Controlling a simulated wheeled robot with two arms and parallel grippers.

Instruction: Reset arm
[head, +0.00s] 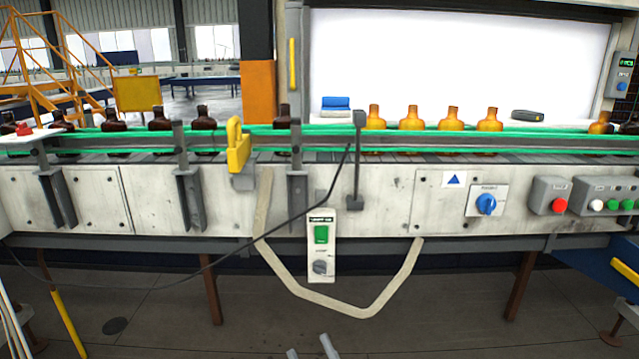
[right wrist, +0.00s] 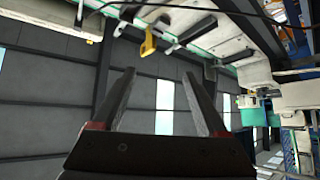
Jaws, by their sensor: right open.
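My right gripper (head: 310,352) shows only as two grey fingertips at the bottom edge of the head view, below the conveyor and apart from it. In the right wrist view my right gripper (right wrist: 158,74) is open, with its two dark fingers spread and nothing between them. Amber bottles (head: 411,119) stand upright in a row on the conveyor (head: 150,190), behind green rails. Darker brown bottles (head: 160,119) stand on its left part. My left gripper is not in view.
A control box (head: 321,245) with a green switch hangs on the conveyor front. A black cable (head: 245,247) and a pale bent strip (head: 345,306) hang there too. A yellow bracket (head: 238,147) sits on the rail. A blue surface (head: 597,262) is at the right. The floor below is mostly clear.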

